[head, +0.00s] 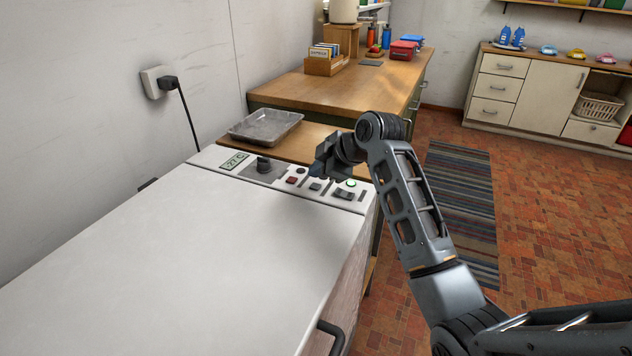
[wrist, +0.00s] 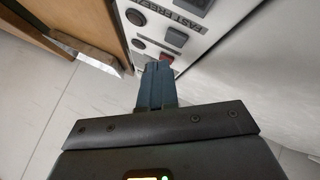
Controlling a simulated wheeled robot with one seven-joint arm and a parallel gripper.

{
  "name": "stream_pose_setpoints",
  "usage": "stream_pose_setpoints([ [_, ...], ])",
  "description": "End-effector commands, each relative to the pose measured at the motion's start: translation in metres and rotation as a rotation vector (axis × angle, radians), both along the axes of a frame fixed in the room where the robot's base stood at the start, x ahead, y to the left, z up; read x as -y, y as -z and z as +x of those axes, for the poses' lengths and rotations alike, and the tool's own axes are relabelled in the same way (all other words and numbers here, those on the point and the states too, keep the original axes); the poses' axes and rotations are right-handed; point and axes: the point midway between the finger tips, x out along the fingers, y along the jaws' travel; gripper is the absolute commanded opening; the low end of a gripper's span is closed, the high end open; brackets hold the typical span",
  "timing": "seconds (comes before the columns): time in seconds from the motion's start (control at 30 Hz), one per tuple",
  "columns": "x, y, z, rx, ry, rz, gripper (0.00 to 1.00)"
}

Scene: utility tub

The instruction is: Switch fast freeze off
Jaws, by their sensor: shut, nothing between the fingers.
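The white freezer's control panel (head: 268,178) runs along the edge of its lid in the head view. The label "FAST FREEZE" (wrist: 188,20) shows in the wrist view between a dark square switch (wrist: 176,37) and another grey switch (wrist: 201,4); I cannot tell which one it names. A red button (wrist: 167,59) lies just beyond my fingertips. My gripper (wrist: 157,68) is shut and empty, its tips close to the panel by the red button; contact is unclear. In the head view my gripper (head: 316,170) hovers over the panel's middle, partly hiding the controls.
The panel also has a display (head: 234,161), a black knob (head: 264,164), a rocker switch (head: 344,194) and a green light (head: 351,183). A metal tray (head: 265,127) lies on the wooden bench behind. The freezer lid (head: 170,250) is clear.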

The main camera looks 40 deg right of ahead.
Motion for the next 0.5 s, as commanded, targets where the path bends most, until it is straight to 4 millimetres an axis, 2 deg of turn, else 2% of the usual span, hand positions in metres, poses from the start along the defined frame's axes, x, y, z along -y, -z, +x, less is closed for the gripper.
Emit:
stream_pose_setpoints([
  [0.03,0.0,-0.01,0.0,0.0,0.0,0.0,0.0],
  [0.5,0.0,-0.048,0.0,0.001,-0.001,0.0,0.0],
])
